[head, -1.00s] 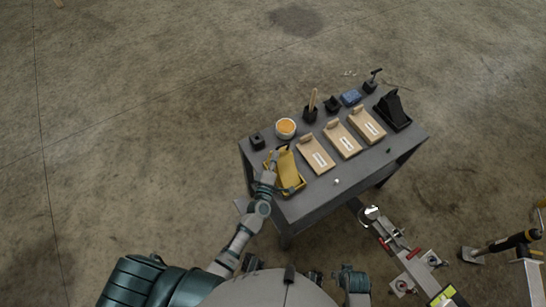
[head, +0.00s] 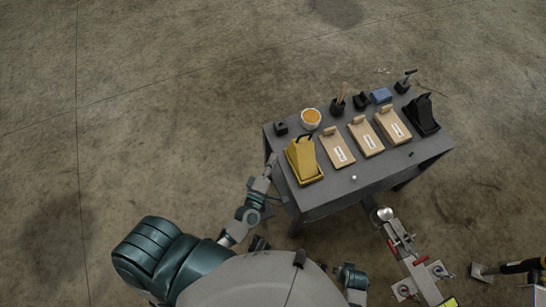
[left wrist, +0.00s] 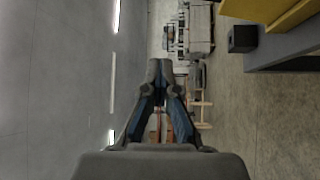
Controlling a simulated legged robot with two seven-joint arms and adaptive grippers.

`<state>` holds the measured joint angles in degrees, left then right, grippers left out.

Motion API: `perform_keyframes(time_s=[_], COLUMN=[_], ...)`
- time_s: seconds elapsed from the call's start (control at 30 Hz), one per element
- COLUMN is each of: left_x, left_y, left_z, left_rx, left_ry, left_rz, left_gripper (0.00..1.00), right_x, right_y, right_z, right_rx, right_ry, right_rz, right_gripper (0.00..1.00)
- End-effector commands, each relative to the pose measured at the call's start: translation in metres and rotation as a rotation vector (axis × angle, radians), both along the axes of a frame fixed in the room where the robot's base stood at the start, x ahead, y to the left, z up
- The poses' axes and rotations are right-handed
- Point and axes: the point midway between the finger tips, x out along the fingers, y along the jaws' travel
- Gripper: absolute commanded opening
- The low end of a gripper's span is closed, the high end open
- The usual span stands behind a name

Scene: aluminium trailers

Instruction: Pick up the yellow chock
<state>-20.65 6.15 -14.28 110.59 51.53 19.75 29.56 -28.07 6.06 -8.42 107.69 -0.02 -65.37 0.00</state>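My left gripper (head: 272,160) is just left of the table edge, apart from the chock. In the left wrist view the left gripper's fingers (left wrist: 160,66) come together at the tips with nothing seen between them. A yellow surface (left wrist: 293,28), cut off by the frame, shows at the upper right there. My right gripper is not in view.
The table also holds a white bowl (head: 311,118) with orange contents, a small black block (head: 281,128), several tan chocks (head: 337,148) and a black chock (head: 423,114). A metal trailer coupling (head: 405,250) stands in front. Floor left of the table is clear.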

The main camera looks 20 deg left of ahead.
Motion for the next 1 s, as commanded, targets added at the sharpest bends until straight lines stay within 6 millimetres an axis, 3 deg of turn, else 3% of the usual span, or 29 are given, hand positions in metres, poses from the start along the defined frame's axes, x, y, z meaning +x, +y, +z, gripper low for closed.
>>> perform_keyframes(time_s=[0.07,0.37,0.77,1.0], left_x=[0.000,0.000,-0.004,-0.048], left_y=[0.000,0.003,0.001,0.003], left_z=[0.000,-0.001,-0.001,-0.009], left_rx=[-0.001,-0.003,-0.001,0.000], left_ry=[0.000,0.000,0.000,0.004], left_rz=[0.000,0.001,0.000,-0.002], left_gripper=[0.03,0.78,0.80,0.80], right_x=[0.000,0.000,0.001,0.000], right_y=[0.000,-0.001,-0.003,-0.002], right_z=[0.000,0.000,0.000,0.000], right_rx=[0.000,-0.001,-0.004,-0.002], right_ry=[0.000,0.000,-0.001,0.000], right_rz=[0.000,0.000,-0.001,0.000], right_gripper=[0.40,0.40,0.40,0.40])
